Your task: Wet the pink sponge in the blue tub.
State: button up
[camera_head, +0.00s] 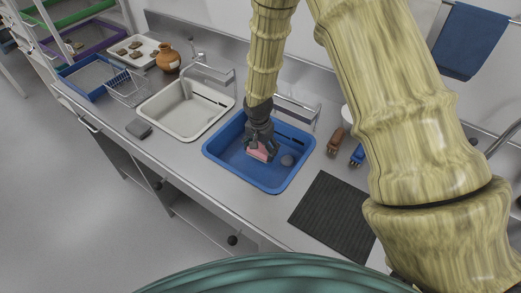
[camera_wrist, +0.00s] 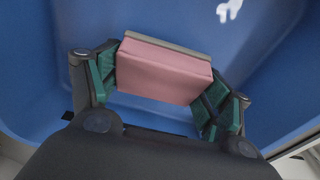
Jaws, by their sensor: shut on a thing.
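The pink sponge (camera_wrist: 165,72) has a greyish layer along one side. My gripper (camera_wrist: 160,88) is shut on it, with a green-padded finger at each end. In the head view the sponge (camera_head: 257,153) shows below my gripper (camera_head: 260,143), inside the outline of the blue tub (camera_head: 216,155). Blue tub wall (camera_wrist: 35,70) surrounds the sponge in the wrist view. I cannot tell whether the sponge touches the water or the tub floor. A round grey drain or disc (camera_head: 287,160) shows in the tub.
A white sink (camera_head: 160,117) is left of the tub, with a grey block (camera_head: 138,129) before it. A dark ribbed mat (camera_head: 332,215) lies to the right. Brown (camera_head: 335,138) and blue (camera_head: 358,154) brushes lie behind the mat. A tap (camera_head: 300,107) stands behind the tub.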

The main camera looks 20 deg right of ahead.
aim_at(261, 148)
notch_tip(261, 148, up, 11)
jog(key=p, duration=0.7)
jog(key=shift+r, duration=0.15)
dwell(0.7)
dwell(2.0)
jog(key=shift+r+p, duration=1.45)
jog(key=shift+r, duration=0.55)
